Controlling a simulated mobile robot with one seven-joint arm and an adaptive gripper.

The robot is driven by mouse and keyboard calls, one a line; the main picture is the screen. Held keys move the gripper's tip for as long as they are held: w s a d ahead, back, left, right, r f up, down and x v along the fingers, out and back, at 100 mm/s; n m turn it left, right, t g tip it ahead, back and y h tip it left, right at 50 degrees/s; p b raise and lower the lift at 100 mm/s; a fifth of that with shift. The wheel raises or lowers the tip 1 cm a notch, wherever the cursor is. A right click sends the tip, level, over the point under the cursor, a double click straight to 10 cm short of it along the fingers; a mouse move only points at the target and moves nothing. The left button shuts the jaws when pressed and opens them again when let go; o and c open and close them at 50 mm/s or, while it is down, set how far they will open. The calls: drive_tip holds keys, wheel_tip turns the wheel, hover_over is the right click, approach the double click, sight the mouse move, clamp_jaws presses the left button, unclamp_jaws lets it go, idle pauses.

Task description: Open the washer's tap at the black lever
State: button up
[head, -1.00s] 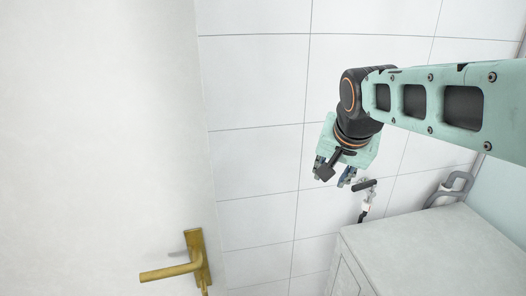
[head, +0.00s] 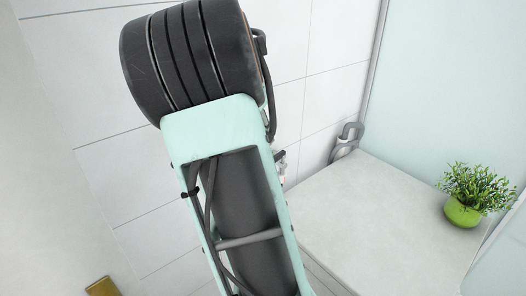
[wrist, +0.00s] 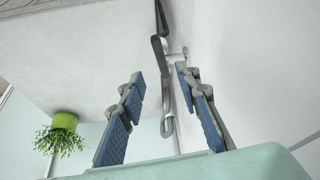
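The washer's tap (head: 282,168) shows only in part in the head view, on the tiled wall just right of my arm. A small dark end at its top may be the black lever; most of the tap is hidden behind my arm. My gripper is hidden in the head view. In the wrist view my gripper (wrist: 159,76) is open, its two blue-padded fingers apart with nothing held between them. A grey looped hose (wrist: 168,128) shows beyond and between the fingers. I cannot clearly make out the lever in the wrist view.
The washer's pale top (head: 365,205) lies right of my arm. The grey hose loop (head: 347,142) stands at its back corner by the wall. A plant in a green pot (head: 462,212) stands on the right. A brass door handle (head: 102,287) shows at lower left.

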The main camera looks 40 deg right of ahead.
drive_tip(key=x, duration=1.1)
drive_tip(key=shift+f+p, duration=0.1)
drive_tip(key=shift+p, duration=0.2)
clamp_jaws()
